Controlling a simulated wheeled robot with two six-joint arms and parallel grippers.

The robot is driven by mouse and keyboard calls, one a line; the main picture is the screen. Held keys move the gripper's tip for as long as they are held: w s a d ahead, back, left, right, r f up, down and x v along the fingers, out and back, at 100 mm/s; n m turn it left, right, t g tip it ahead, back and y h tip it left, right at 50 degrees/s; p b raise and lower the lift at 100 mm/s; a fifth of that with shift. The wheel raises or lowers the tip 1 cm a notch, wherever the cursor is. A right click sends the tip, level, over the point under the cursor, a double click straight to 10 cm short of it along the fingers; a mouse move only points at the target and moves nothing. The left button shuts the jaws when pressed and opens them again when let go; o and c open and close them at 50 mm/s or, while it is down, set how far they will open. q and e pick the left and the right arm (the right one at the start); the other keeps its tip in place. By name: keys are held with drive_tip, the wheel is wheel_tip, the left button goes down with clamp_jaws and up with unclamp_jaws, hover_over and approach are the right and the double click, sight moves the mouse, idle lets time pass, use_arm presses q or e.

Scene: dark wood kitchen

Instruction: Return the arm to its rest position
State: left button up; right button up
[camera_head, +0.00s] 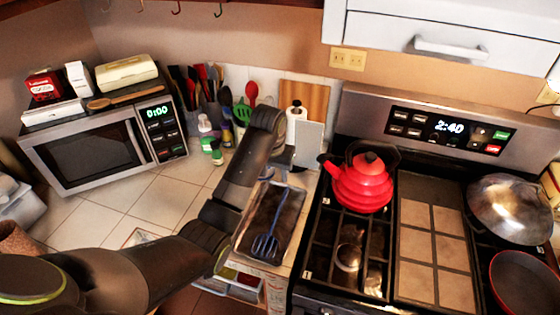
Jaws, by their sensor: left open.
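My left arm comes in from the lower left, bends at its elbow and reaches up over the counter. My right gripper is out of the picture.
A red kettle (362,185) stands on the stove to the right. The microwave (95,150), bottles (207,130) and utensils are left; bare counter tiles (130,205) lie between.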

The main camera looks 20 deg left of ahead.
use_arm(q)
drive_tip(key=shift+s, duration=0.1)
drive_tip(key=s+a+f+t, duration=0.1)
drive_tip(key=s+a+f, duration=0.2)
drive_tip(key=s+f, duration=0.35)
drive_tip(key=s+a+f, duration=0.3)
drive_tip(key=s+f, duration=0.1)
drive_tip(key=s, duration=0.6)
drive_tip(key=s+a+r+t+y, duration=0.1)
drive_tip(key=s+a+r+y, duration=0.15)
drive_tip(key=s, duration=1.85)
wheel_tip(320, 180, down, 33)
drive_tip(key=a+g+h+b, duration=0.1)
drive_tip(key=a+b, duration=0.2)
drive_tip(key=b, duration=0.5)
drive_tip(key=s+d+f+b, duration=0.1)
drive_tip(key=s+f+b, duration=0.2)
drive_tip(key=s+f, duration=0.4)
drive_tip(key=s+d+f+g+b, duration=0.1)
drive_tip(key=s+f+b, duration=0.2)
drive_tip(key=s+f, duration=0.5)
wheel_tip(320, 180, down, 7)
drive_tip(key=shift+r+g+b, duration=0.15)
drive_tip(key=shift+g+b, duration=0.15)
